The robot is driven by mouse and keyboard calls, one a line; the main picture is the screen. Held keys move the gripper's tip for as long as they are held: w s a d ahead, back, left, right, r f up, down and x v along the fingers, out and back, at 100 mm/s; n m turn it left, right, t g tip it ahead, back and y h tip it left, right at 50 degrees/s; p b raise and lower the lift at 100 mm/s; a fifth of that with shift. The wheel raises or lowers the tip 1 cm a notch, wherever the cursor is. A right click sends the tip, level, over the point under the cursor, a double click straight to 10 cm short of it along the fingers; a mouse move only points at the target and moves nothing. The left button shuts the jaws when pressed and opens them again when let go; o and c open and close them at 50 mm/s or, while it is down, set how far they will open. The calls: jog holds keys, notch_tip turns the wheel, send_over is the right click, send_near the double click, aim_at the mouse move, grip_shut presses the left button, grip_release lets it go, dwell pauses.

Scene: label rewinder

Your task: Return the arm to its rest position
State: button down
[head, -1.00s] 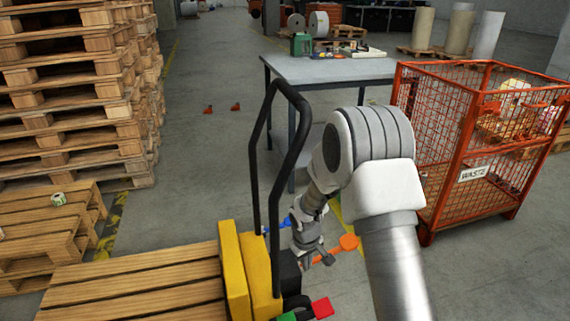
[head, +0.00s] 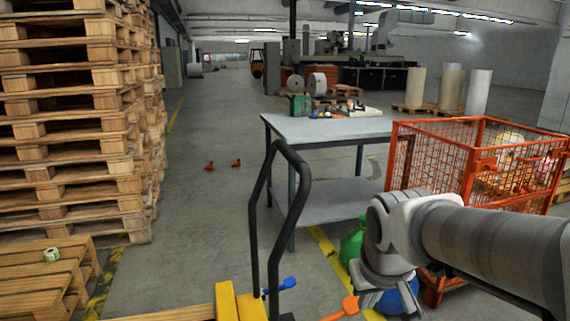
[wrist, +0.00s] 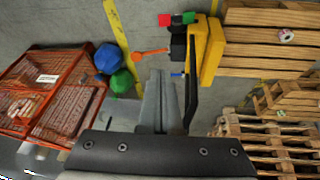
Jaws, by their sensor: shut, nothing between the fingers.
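My gripper (wrist: 158,76) shows in the wrist view with its two grey fingers together and nothing between them. It hangs over the floor beside the pallet truck's black handle (wrist: 191,92). In the head view my arm comes in from the right edge, and its wrist bends down in front of the waste cage (head: 470,165). The fingertips are hard to make out there.
The black handle (head: 302,205) of the yellow pallet truck (head: 228,302) stands left of my arm. A grey table (head: 335,128) is behind. A green object (head: 352,246) and a blue object (head: 402,300) lie near my wrist. Pallets (head: 75,120) are stacked at left.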

jog(key=s+r+m+t, duration=0.1)
jog(key=s+r, duration=0.2)
jog(key=s, duration=0.7)
notch_tip(320, 180, up, 20)
jog(key=p, duration=2)
jog(key=shift+s+d+r+y+p, duration=0.15)
jog(key=shift+s+d+y+p, duration=0.1)
jog(key=shift+y+p, duration=0.1)
